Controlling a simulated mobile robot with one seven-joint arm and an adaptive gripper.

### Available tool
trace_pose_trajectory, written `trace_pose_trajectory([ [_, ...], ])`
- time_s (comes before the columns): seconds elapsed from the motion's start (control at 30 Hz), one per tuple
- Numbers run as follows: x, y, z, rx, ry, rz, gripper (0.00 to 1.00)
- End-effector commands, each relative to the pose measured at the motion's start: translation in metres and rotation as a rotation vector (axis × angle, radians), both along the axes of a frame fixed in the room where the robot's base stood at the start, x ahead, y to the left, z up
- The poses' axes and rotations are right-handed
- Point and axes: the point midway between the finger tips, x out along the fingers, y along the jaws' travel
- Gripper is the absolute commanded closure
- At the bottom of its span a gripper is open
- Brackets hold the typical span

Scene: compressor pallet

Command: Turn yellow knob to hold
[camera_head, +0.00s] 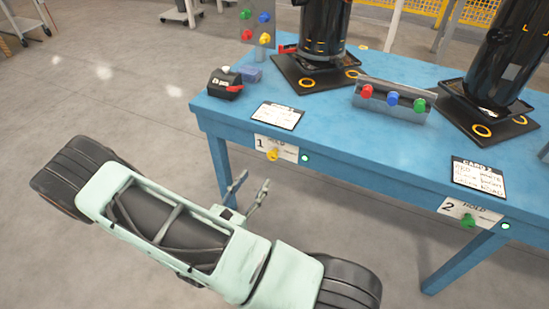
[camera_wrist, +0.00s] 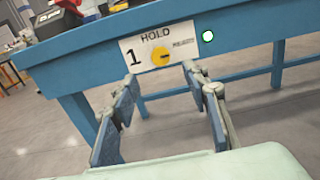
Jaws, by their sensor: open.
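The yellow knob (camera_head: 272,155) sits on a white label plate with a "1" and "HOLD" on the front edge of the blue table. In the wrist view the yellow knob (camera_wrist: 160,57) shows a dark pointer mark on its face, pointing to the right. The word HOLD is above the knob; the smaller word at its right is too small to read surely. My gripper (camera_head: 248,192) is open and empty, below and in front of the plate. In the wrist view my gripper (camera_wrist: 164,110) has its fingers spread apart, with the knob beyond them, untouched.
A green light (camera_head: 305,158) is right of the plate. A second plate with a green knob (camera_head: 468,220) is at the table's right. The blue table (camera_head: 330,125) carries black machines, a red, blue and green knob panel (camera_head: 392,100) and cards. The floor before the table is clear.

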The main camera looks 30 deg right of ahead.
Motion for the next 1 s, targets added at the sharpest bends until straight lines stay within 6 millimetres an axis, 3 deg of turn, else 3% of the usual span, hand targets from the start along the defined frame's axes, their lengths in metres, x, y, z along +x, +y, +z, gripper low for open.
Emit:
trace_pose_trajectory([
  [0.6, 0.058, -0.075, -0.001, -0.004, 0.001, 0.000, 0.58],
  [1.0, 0.065, -0.084, 0.000, -0.004, 0.002, 0.002, 0.58],
])
